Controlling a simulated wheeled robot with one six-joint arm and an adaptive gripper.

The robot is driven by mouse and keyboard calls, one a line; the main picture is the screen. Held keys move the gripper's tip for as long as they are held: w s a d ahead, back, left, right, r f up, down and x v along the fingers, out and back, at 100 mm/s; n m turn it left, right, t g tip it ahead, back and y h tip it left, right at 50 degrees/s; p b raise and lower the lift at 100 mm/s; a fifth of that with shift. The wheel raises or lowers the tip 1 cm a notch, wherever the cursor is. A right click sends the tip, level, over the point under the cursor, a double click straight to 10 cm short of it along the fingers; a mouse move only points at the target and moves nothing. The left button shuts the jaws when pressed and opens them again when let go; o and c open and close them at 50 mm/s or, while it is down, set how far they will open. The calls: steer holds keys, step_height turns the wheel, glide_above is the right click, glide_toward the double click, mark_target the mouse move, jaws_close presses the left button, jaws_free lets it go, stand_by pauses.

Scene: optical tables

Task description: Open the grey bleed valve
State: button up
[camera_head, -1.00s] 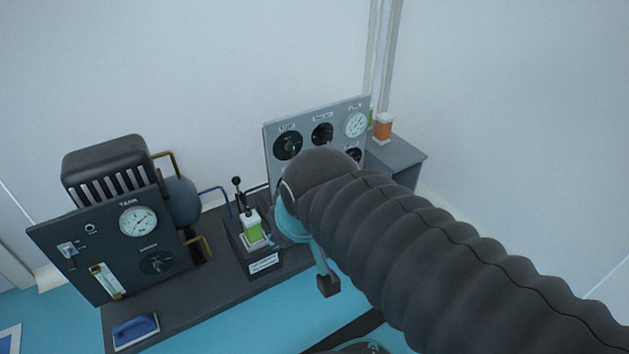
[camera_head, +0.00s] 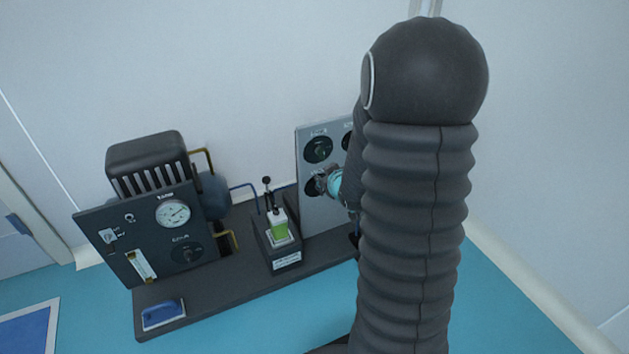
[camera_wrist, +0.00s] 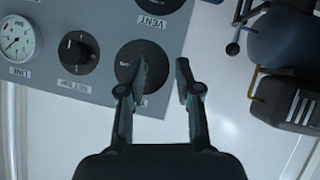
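The grey panel (camera_head: 325,215) stands on the dark base, partly hidden behind my arm. Its upper-left dial (camera_head: 318,149) shows above my gripper (camera_head: 324,181). A lower-left dial (camera_head: 309,187) is partly covered by the gripper. In the wrist view the panel (camera_wrist: 105,20) appears upside down. A dial labelled VENT (camera_wrist: 160,4) is cut off at the top. My open, empty gripper (camera_wrist: 163,70) has one finger overlapping another black dial (camera_wrist: 157,55), the other beyond the panel's edge. No label reading bleed is legible, and contact cannot be told.
The dark tank panel (camera_head: 130,262) is at the left, with a black ribbed unit (camera_head: 147,150) behind. A small box with levers and a green-and-white item (camera_head: 279,231) stands between the panels. Blue floor (camera_head: 270,325) lies in front.

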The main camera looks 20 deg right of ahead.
step_height(320, 180, down, 9)
steer(key=d+t+y+p, duration=0.2)
steer(key=d+t, duration=0.1)
steer(key=m+t+p, duration=0.1)
steer(key=m+t, duration=0.1)
steer(key=t, duration=0.1)
glide_toward(323, 191)
steer(key=w, duration=0.9)
steer(key=shift+w+a+f+p, duration=0.1)
steer(key=shift+a+p, duration=0.05)
steer(key=shift+p, duration=0.25)
steer(key=shift+c, duration=0.3)
jaws_close()
